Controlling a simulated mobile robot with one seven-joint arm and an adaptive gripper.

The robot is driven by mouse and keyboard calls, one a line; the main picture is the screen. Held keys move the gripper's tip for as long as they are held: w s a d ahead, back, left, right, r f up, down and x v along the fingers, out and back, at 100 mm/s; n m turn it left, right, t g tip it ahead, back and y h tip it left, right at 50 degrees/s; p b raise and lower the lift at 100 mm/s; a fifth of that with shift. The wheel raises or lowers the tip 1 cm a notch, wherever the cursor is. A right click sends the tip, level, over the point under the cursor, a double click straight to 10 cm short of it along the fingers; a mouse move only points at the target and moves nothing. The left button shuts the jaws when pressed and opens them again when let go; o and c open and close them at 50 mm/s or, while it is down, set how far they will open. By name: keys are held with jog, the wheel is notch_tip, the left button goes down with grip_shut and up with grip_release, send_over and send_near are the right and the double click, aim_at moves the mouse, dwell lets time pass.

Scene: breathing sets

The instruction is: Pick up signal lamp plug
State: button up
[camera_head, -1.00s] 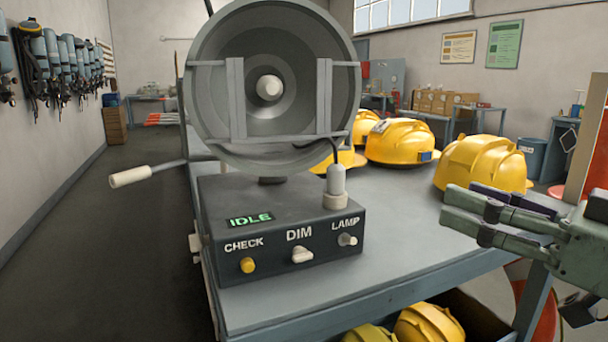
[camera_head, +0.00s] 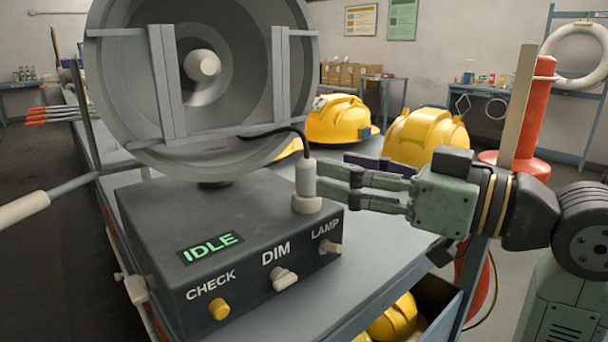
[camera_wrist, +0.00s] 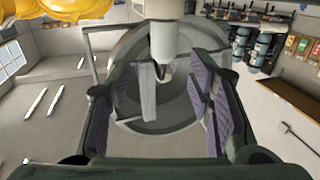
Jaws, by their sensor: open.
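The signal lamp plug (camera_head: 306,177) is a pale upright cylinder with a black cable at its top. It sits in a cream socket ring (camera_head: 306,204) on the dark control box (camera_head: 190,220), above the LAMP label. My gripper (camera_head: 335,183) comes in level from the right, fingers pointing left, tips right beside the plug. In the wrist view, the plug (camera_wrist: 172,38) shows at the top middle, in line with the gap between my parted fingers (camera_wrist: 160,105). The gripper is open and empty. I cannot tell whether the tips reach around the plug.
The large round lamp (camera_head: 203,70) stands behind the box, close to my fingers. A handle (camera_head: 25,209) sticks out at left. Yellow helmets (camera_head: 338,120) lie behind my gripper on the grey cart (camera_head: 375,262). A red cylinder (camera_head: 535,115) stands at right.

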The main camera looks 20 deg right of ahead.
aim_at(307, 161)
jog(key=shift+f+p+x, duration=0.15)
jog(key=shift+p+x, duration=0.25)
jog(key=shift+x, duration=1.15)
jog(key=shift+f+p+x, duration=0.1)
jog(key=shift+p+x, duration=0.25)
jog(key=shift+x, duration=1.2)
jog(key=shift+s+a, duration=0.15)
jog(key=shift+c, duration=0.5)
grip_shut()
